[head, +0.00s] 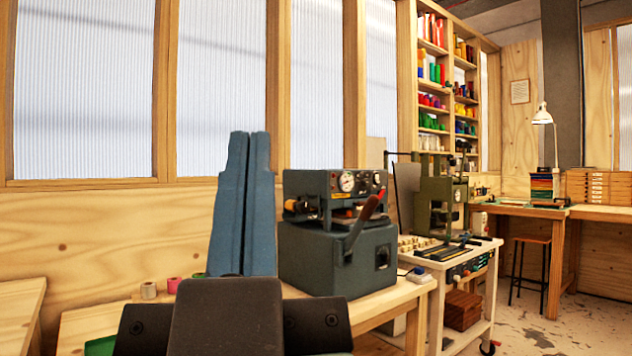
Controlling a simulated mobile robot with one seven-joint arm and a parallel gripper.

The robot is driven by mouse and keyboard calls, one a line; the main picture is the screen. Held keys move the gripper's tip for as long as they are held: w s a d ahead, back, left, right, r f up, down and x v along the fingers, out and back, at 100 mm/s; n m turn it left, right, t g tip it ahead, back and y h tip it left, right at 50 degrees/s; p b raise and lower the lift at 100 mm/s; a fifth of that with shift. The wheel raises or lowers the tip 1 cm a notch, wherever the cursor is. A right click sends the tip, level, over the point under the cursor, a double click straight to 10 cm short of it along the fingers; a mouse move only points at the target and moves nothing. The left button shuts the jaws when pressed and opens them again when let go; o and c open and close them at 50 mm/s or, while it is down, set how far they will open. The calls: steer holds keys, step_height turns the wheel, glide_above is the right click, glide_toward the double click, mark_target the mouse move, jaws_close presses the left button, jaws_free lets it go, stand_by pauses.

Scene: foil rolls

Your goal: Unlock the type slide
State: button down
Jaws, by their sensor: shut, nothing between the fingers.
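A dark grey-green tabletop foil press (335,255) stands on a wooden bench right of centre. It has round gauges (347,181) on its upper housing and a lever with a red handle (368,208) slanting up to the right across its front. An orange-brown knob (294,206) sticks out at its left side. I cannot make out the type slide or its lock for certain; the slot between the upper and lower housing is dark and partly behind the lever. My gripper (249,136) points upward left of the press, its two blue fingers shut together and empty, apart from the press in the picture.
Small foil rolls (173,285) lie on the bench at the left. A white trolley (484,262) with a second green press (440,205) stands to the right. Shelves of coloured rolls (432,72) and a desk with a lamp (543,115) are farther back. Floor shows at the lower right.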

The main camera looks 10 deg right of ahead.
step_height(320, 180, up, 26)
steer(key=p, duration=2.3)
